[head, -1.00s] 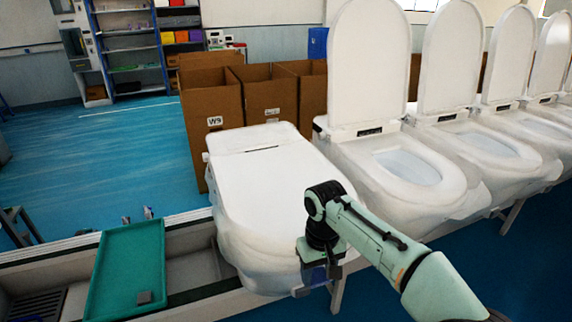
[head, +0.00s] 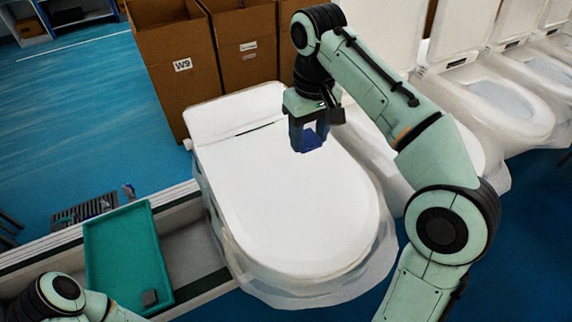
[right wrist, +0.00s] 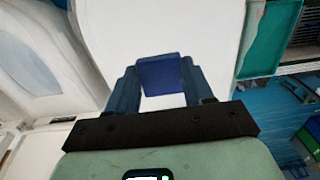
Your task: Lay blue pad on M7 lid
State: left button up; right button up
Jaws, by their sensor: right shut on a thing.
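The closed white toilet lid (head: 290,210) fills the middle of the head view; I take it as the M7 lid, though no M7 label is readable. My right gripper (head: 309,143) is over the upper part of this lid, pointing down. It is shut on the small blue pad (head: 308,140). The pad also shows between the fingers in the right wrist view (right wrist: 163,76), with the white lid beyond it. I cannot tell whether the pad touches the lid. My left arm shows at the lower left of the head view, but its gripper is not seen.
Cardboard boxes, one marked W9 (head: 175,85), stand behind. More toilets with raised lids stand to the right (head: 495,100). The front of the lid is clear.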

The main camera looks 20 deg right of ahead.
jog(key=b, duration=0.3)
send_over(305, 201)
jog(key=f, duration=1.4)
jog(key=shift+s+f, duration=0.1)
jog(key=shift+s, duration=0.15)
jog(key=shift+w+f, duration=0.2)
jog(key=shift+f, duration=0.4)
notch_tip(305, 201, down, 4)
jog(key=shift+f+b, duration=0.1)
jog(key=shift+b, duration=0.25)
pick_arm(q)
jog(key=s+f, duration=0.5)
jog(key=s, duration=0.1)
jog(key=shift+g, duration=0.4)
pick_arm(e)
jog(key=o, duration=0.6)
jog(key=shift+f, duration=0.15)
jog(key=o, duration=0.4)
pick_arm(q)
jog(key=shift+f, duration=0.1)
